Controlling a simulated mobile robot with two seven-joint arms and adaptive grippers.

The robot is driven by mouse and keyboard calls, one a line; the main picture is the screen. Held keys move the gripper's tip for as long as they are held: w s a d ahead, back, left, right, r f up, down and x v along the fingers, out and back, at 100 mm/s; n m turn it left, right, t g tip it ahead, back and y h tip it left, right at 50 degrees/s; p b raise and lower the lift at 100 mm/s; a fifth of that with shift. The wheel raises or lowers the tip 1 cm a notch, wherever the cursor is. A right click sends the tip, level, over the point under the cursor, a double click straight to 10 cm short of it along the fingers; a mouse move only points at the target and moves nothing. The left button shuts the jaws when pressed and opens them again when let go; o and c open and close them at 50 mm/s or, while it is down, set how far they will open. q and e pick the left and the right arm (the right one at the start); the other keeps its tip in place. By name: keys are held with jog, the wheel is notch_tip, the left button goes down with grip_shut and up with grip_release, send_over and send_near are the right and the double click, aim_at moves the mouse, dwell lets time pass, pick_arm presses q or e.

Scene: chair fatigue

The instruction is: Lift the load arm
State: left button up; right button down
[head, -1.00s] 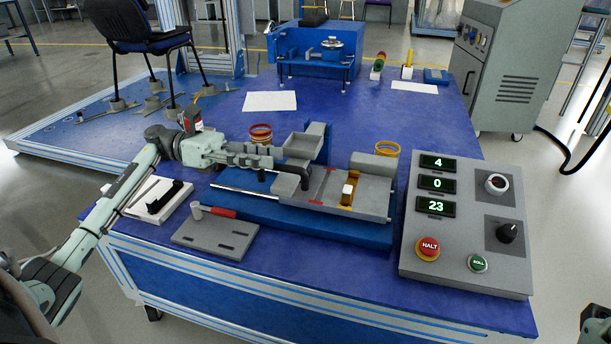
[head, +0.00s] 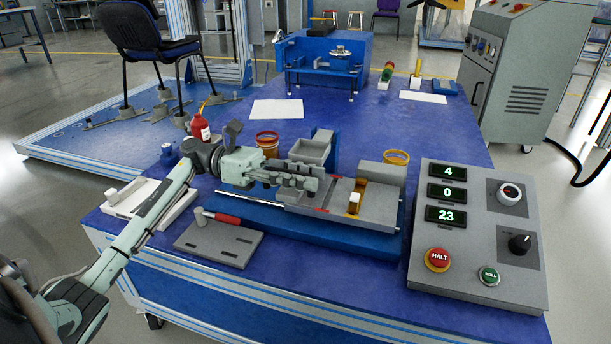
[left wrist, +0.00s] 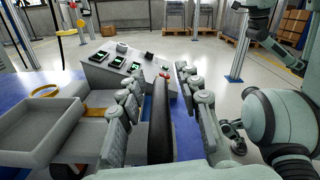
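The test rig stands mid-table, with a grey bed (head: 375,221) on a blue base (head: 335,229). A black rounded grip (left wrist: 160,118), apparently the load arm's handle, shows in the left wrist view; in the head view my gripper hides it. My left gripper (head: 312,186) reaches over the left part of the rig, below the grey tray (head: 309,152). In the left wrist view its fingers (left wrist: 163,115) stand on both sides of the black grip, with narrow gaps that look like no firm contact. The gripper is open.
A control box (head: 476,235) with HALT and ROLL buttons stands right of the rig.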

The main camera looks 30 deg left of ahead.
pick_arm(q)
grip_shut()
dwell(0.3)
